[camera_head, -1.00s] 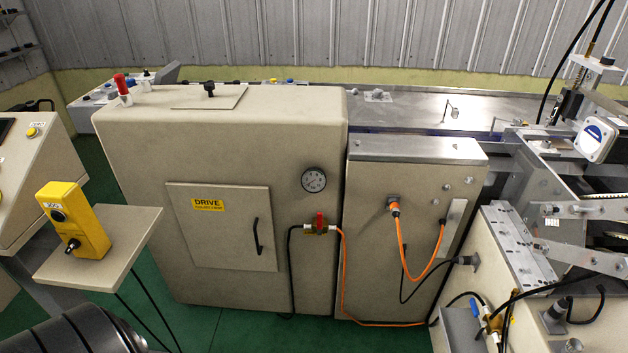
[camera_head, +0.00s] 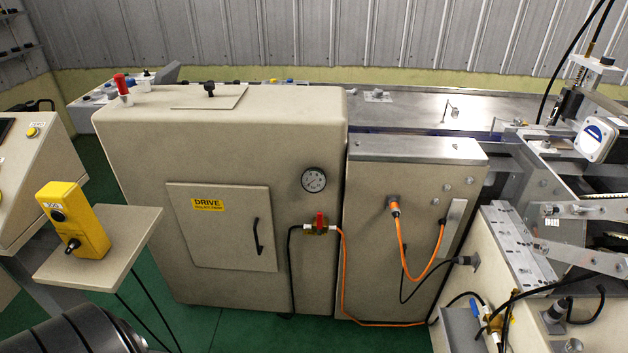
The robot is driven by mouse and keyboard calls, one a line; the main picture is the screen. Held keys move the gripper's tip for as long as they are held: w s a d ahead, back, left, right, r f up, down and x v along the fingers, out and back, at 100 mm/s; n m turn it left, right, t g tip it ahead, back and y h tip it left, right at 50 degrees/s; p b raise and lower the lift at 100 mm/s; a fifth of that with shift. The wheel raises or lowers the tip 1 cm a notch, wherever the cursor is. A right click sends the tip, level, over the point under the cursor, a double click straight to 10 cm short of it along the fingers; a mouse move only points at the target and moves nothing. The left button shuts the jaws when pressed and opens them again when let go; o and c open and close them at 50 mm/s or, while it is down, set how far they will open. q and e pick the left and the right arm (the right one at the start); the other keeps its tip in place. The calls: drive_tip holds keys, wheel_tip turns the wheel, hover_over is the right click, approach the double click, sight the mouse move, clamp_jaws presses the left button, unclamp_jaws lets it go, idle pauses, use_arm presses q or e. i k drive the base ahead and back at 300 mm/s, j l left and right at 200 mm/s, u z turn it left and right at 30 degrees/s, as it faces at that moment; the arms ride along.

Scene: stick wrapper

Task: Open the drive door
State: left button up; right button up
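The drive door (camera_head: 222,235) is a beige square panel on the front of the large beige cabinet (camera_head: 140,150). It bears a yellow DRIVE label (camera_head: 208,204) at its top and looks closed, flush with the cabinet front. Its black handle (camera_head: 258,236) stands upright near the door's right edge. Neither of my grippers shows in the head view, so nothing is seen touching the door or handle.
A red-handled valve (camera_head: 320,222) with a black hose and an orange hose sits right of the door, below a round gauge (camera_head: 313,180). A yellow control box (camera_head: 72,220) on a shelf (camera_head: 120,250) stands at the left front. Green floor shows below the door.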

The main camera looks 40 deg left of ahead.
sight(225, 226)
drive_tip(key=u, duration=1.75)
